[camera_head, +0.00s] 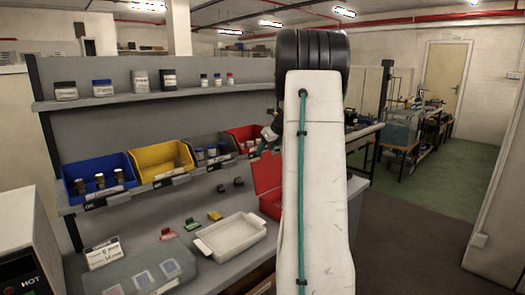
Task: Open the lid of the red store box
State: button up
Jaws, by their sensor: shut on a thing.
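The red store box (270,208) stands on the bench, just left of my white arm, which hides its right part. Its red lid (266,173) is raised, standing up steeply at the back of the box. My gripper (266,146) shows only in part beside my arm, at the lid's upper edge. It is shut on the lid; the fingertips are small and dark, so the exact grip is hard to make out.
A white tray (231,236) sits left of the box. Small red, green and yellow clips (192,224) lie nearby. Blue (100,182), yellow (160,163), grey and red bins line the shelf above. A grey case (140,275) lies at the front.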

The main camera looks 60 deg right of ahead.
jog(key=shift+w+d+r, duration=0.15)
jog(key=shift+w+r, duration=0.05)
jog(key=shift+w, duration=0.1)
jog(key=o, duration=1)
jog(key=shift+c, duration=0.2)
jog(key=o, duration=0.4)
jog(key=shift+w, duration=0.1)
jog(key=shift+f, duration=0.15)
jog(key=v, duration=0.8)
jog(key=shift+f, duration=0.1)
